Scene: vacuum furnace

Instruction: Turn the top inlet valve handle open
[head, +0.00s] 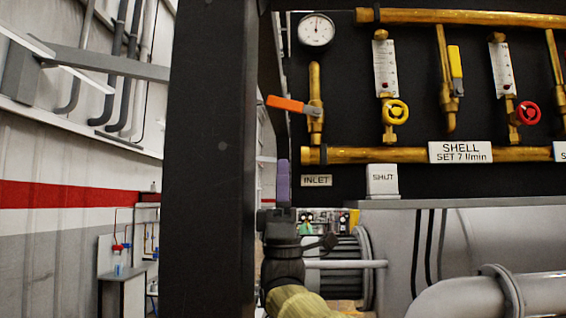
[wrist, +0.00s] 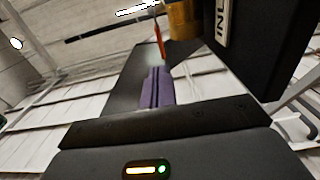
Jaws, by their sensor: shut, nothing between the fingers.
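The inlet valve's orange lever handle (head: 286,104) points left from the vertical brass valve pipe (head: 315,95), roughly crosswise to it and tilted slightly up at its free end. In the wrist view the handle (wrist: 160,38) shows as a thin red-orange strip beyond the fingertips, beside the brass pipe end (wrist: 184,18). My gripper (head: 283,164) has purple fingers pressed together, pointing up below the handle, with a clear gap between them and it. The shut fingers (wrist: 156,72) also show in the wrist view, holding nothing.
A dark upright post (head: 208,160) stands just left of my gripper. The black panel carries the INLET label (head: 317,181), a white SHUT tag (head: 382,180), a gauge (head: 316,29), and yellow (head: 396,111) and red (head: 528,113) knobs. A grey cylinder (head: 450,240) lies below.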

